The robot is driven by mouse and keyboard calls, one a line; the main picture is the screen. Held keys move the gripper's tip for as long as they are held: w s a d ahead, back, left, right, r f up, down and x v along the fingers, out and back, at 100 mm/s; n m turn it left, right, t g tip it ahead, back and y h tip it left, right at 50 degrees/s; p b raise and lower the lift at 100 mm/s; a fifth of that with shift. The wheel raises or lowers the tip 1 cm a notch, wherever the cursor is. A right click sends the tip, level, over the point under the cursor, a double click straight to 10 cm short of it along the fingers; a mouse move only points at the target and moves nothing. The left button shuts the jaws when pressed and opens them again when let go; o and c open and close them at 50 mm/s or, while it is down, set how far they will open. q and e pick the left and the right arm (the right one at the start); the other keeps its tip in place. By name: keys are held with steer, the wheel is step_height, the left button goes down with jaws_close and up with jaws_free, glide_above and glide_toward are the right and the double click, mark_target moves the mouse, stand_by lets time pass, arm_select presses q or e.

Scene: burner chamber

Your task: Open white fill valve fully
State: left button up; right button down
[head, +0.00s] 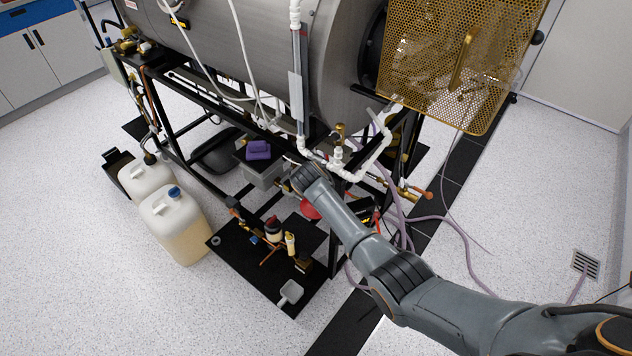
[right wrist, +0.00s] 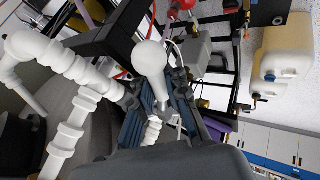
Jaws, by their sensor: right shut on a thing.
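The white fill valve has a rounded white handle (right wrist: 150,58) that stands between the fingers of my right gripper (right wrist: 158,92) in the right wrist view. The gripper is shut on it near its narrow end, and the handle's broad end sticks out past the fingers. A white ribbed fitting (right wrist: 152,130) shows between the fingers, partly hidden. In the head view my right arm comes in from the lower right, and its wrist (head: 305,178) is beside the white pipework (head: 338,158) under the steel chamber. The wrist hides the valve there. My left gripper is not in view.
White pipes (right wrist: 72,128) run close to the gripper on the left of the wrist view. The black frame (head: 180,140) carries the steel chamber (head: 260,50). A gold mesh guard (head: 500,70) hangs at the right. Two jugs (head: 175,225) stand at the left. Floor at the right is mostly clear.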

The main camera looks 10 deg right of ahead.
steer(key=shift+r+g+h, duration=0.25)
steer(key=shift+g+h, duration=0.15)
steer(key=shift+g, duration=0.4)
steer(key=shift+s+r+n+g+h+b, duration=0.2)
steer(key=shift+n+g+h+b, duration=0.25)
steer(key=shift+b, duration=0.3)
steer(key=shift+r+g+h+b, duration=0.35)
steer(key=shift+g+b, duration=0.1)
steer(key=shift+b, duration=0.15)
steer(key=shift+r+n, duration=0.1)
steer(key=shift+n, duration=0.15)
steer(key=shift+w+r, duration=0.1)
steer(key=shift+r, duration=0.05)
steer(key=c, duration=1.5)
jaws_free()
steer(key=shift+o, duration=0.8)
steer(key=shift+a+r, duration=0.1)
